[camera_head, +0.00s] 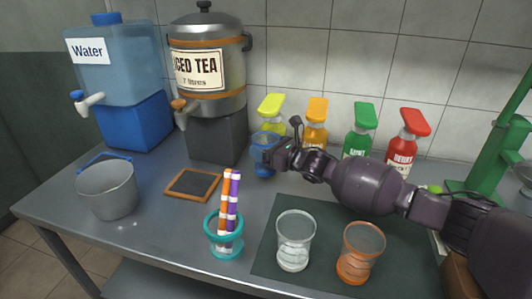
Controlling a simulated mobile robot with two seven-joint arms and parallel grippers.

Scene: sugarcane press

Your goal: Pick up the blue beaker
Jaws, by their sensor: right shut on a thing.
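The blue beaker (264,152) is a clear blue cup standing upright near the back middle of the counter, in front of the iced tea dispenser's right side. My right gripper (278,157) reaches in from the right and is shut on the beaker's right side. The fingers cover part of the beaker. I cannot tell whether its base touches the counter. My left gripper is not in view.
A clear cup (295,240) and an orange cup (360,252) stand on a dark mat (268,258). A teal holder (224,246) with striped straws, a grey pot (108,190) and a framed slate (193,184) stand left. Syrup bottles (357,143) line the back; a green press (497,155) is right.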

